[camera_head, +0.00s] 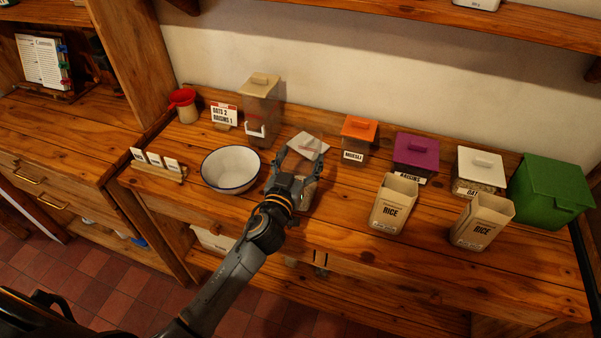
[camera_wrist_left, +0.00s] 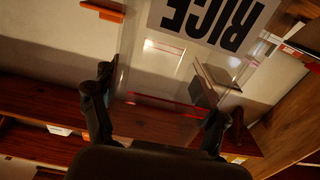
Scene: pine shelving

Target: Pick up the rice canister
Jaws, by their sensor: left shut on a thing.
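The rice canister (camera_head: 307,145) is a clear box with a pale lid, behind the white bowl's right side on the wooden counter. In the left wrist view its RICE label (camera_wrist_left: 207,22) shows upside down at the top. My left gripper (camera_head: 299,158) is shut on the canister, with a finger on either side; both fingers also show in the left wrist view (camera_wrist_left: 165,97). My arm hides its lower part, so I cannot tell whether it touches the counter. My right gripper is not in view.
A white bowl (camera_head: 230,169) stands close left of the gripper, and a tall canister (camera_head: 261,103) behind it.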

